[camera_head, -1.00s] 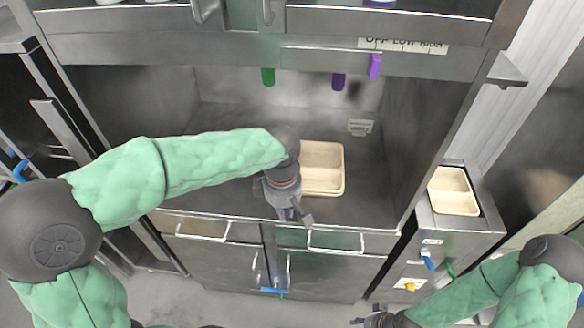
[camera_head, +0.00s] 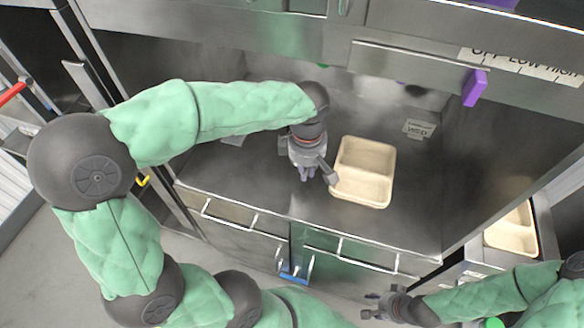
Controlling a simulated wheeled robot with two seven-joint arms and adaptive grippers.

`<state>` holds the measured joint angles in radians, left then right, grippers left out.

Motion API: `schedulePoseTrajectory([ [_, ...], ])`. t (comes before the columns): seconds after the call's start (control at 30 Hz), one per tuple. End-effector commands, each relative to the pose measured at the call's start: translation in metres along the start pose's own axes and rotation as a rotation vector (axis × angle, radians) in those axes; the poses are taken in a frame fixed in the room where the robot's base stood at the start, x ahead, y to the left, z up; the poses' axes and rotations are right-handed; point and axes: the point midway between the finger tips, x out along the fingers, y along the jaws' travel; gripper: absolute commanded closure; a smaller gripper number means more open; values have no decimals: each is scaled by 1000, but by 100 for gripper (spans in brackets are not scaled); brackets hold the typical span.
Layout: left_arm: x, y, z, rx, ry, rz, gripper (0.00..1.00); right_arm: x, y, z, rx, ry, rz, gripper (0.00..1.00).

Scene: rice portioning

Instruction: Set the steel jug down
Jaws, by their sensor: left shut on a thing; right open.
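My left gripper (camera_head: 318,176) reaches over the steel counter, just left of a beige two-part container. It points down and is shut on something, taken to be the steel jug. I cannot make out the jug apart from the gripper, which covers it from above. Whether its base touches the counter cannot be told. My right gripper (camera_head: 376,304) is open and empty, low in front of the cabinet and right of the view's middle.
The beige container (camera_head: 372,190) stands on the steel counter (camera_head: 240,170). A second beige container (camera_head: 512,236) is in the side unit at the right. A purple handle (camera_head: 474,88) hangs from the panel above. Counter left of the gripper is mostly clear.

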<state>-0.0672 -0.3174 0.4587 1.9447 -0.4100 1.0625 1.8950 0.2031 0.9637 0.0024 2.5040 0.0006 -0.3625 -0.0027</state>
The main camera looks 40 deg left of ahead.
Motion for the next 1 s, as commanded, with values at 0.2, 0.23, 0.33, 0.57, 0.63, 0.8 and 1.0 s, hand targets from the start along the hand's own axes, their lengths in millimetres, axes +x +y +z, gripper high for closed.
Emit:
schedulePoseTrajectory([
  [0.2,23,7,-46,-8,1,0,100,13,5,-1,-1,1,0,57],
  [0.23,26,8,-52,-7,1,-1,100,15,5,-1,-1,1,0,57],
  [0.33,45,9,-66,-5,1,-3,100,21,7,-1,-1,1,0,57],
  [0.57,71,12,-88,-1,1,-1,100,30,10,-2,-1,1,0,57],
  [0.63,74,12,-91,0,1,0,100,30,11,-2,-1,1,0,57],
  [0.8,81,13,-97,-1,1,-1,100,33,12,-2,-1,1,0,57],
  [1.0,109,12,-100,1,0,-2,100,42,15,-2,-1,1,0,57],
])
